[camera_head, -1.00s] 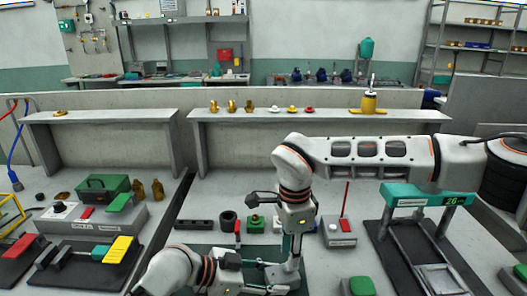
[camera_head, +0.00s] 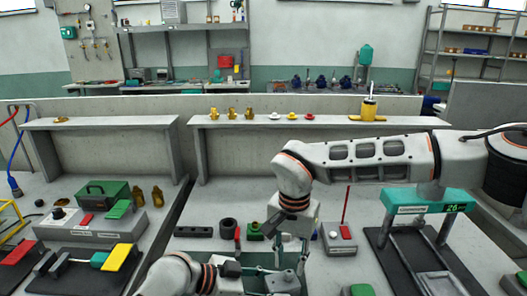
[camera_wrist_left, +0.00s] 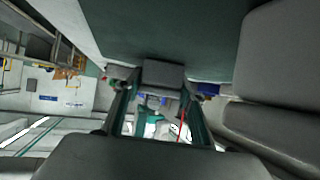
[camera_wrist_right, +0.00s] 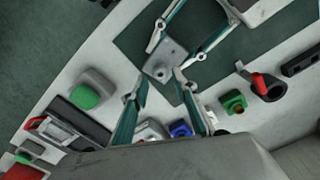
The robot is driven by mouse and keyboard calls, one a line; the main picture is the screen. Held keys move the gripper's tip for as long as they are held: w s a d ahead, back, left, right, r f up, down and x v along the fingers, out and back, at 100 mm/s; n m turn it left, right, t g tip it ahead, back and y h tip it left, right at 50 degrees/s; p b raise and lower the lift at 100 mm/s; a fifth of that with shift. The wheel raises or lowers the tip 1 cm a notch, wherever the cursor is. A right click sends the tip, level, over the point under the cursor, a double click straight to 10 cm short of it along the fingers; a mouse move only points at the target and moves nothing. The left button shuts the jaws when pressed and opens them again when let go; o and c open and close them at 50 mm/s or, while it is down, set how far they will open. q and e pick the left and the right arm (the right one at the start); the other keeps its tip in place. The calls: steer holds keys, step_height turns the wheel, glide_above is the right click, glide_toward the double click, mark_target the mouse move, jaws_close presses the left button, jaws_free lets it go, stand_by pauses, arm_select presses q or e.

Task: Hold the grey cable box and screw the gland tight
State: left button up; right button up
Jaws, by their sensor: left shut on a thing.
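The grey cable box (camera_head: 283,282) is at the bottom centre of the head view. It also shows in the right wrist view (camera_wrist_right: 163,65), with a small round feature on its face. My left gripper (camera_wrist_right: 170,55) is shut on it from opposite sides; its fingers also show in the left wrist view (camera_wrist_left: 157,88). My right gripper (camera_head: 293,250) points down above the box. In the right wrist view its fingertips (camera_wrist_right: 160,92) are spread apart near the box, with nothing clearly between them. I cannot make out the gland for certain; a small raised part shows on the box.
A green-and-brass block (camera_head: 254,231), a black ring (camera_head: 228,228) and a grey box with a red rod (camera_head: 339,238) stand just behind. A teal-topped press frame (camera_head: 420,203) is at right. A grey unit (camera_head: 90,223) is at left. Brass fittings stand on the shelf.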

mark_target(289, 272)
steer(key=shift+f, duration=0.15)
steer(key=shift+f, duration=1.5)
jaws_close()
